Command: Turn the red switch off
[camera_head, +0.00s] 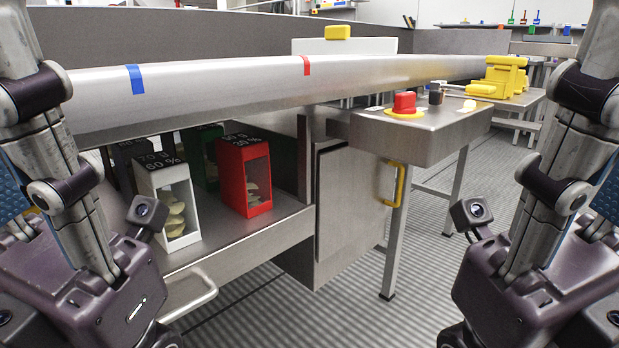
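The red switch (404,102) sits on a yellow round base on top of a grey metal control box (425,137), right of the picture's middle. A black knob (436,95) stands just to its right on the same box. My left arm shows at the left edge and my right arm at the right edge. Both are folded close to the camera, apart from the switch. The fingertips of both grippers are not visible, so I cannot see their opening.
A yellow handle (397,185) is under the box. The ridged floor in front is clear.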

